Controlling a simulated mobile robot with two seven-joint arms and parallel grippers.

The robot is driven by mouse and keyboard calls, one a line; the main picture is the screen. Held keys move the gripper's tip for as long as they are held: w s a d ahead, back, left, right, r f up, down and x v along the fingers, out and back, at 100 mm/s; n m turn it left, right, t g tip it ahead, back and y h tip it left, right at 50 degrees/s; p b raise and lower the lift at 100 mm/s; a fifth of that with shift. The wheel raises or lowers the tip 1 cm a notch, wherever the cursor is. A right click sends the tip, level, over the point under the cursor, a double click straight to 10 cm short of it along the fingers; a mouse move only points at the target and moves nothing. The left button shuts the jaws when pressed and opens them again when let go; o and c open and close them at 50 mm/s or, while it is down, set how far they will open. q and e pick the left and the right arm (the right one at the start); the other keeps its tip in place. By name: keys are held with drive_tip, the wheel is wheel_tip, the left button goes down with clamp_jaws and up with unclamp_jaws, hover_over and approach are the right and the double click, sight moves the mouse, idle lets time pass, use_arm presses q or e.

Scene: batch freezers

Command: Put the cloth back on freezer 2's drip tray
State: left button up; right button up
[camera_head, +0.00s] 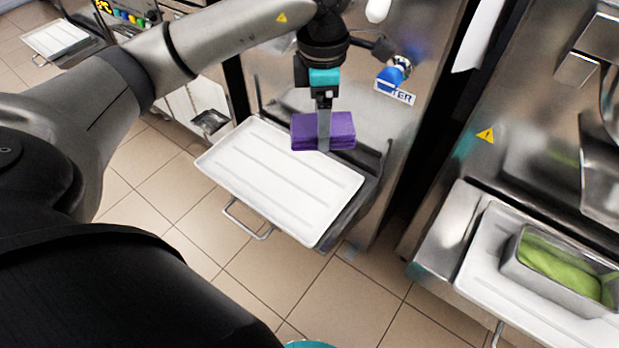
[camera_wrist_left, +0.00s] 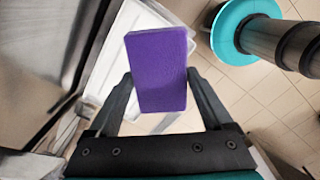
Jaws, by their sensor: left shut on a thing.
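The folded purple cloth (camera_head: 343,130) is a thick block held in my left gripper (camera_head: 324,138), with a grey finger across its near face. In the left wrist view the cloth (camera_wrist_left: 157,70) sits between the two fingers. In the head view it overlaps the back right part of a white ribbed drip tray (camera_head: 265,185) below the middle machine. The cloth appears to be above the tray; the gap is hard to judge. A white tray surface (camera_wrist_left: 122,40) shows behind the cloth in the wrist view. No freezer number is readable. My right gripper is not in view.
The machine on the right has a white tray (camera_head: 480,270) bearing a metal pan (camera_head: 511,268) of green stuff. Another white tray (camera_head: 57,38) is at the far left. Most of the middle tray is bare.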

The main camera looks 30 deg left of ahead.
use_arm(q)
drive_tip(key=f+n, duration=0.1)
drive_tip(key=a+f+n+b, duration=0.1)
drive_tip(key=f+n, duration=0.1)
drive_tip(key=a+f+n+b, duration=0.1)
drive_tip(key=n, duration=0.1)
drive_tip(key=shift+s+a+f, duration=0.1)
drive_tip(key=shift+s+f, duration=0.05)
drive_tip(key=shift+f, duration=0.05)
drive_tip(key=b, duration=0.2)
hover_over(309, 204)
wheel_tip(309, 204, down, 7)
drive_tip(key=shift+n, duration=0.3)
wheel_tip(309, 204, down, 9)
drive_tip(key=b, duration=0.3)
drive_tip(key=shift+r, duration=0.15)
drive_tip(key=shift+f+b, duration=0.8)
drive_tip(key=shift+f, duration=1.4)
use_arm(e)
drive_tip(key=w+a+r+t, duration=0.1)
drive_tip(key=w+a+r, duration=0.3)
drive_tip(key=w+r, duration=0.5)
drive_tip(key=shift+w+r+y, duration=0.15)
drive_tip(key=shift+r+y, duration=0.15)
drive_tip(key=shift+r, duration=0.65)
use_arm(q)
drive_tip(key=shift+f, duration=0.1)
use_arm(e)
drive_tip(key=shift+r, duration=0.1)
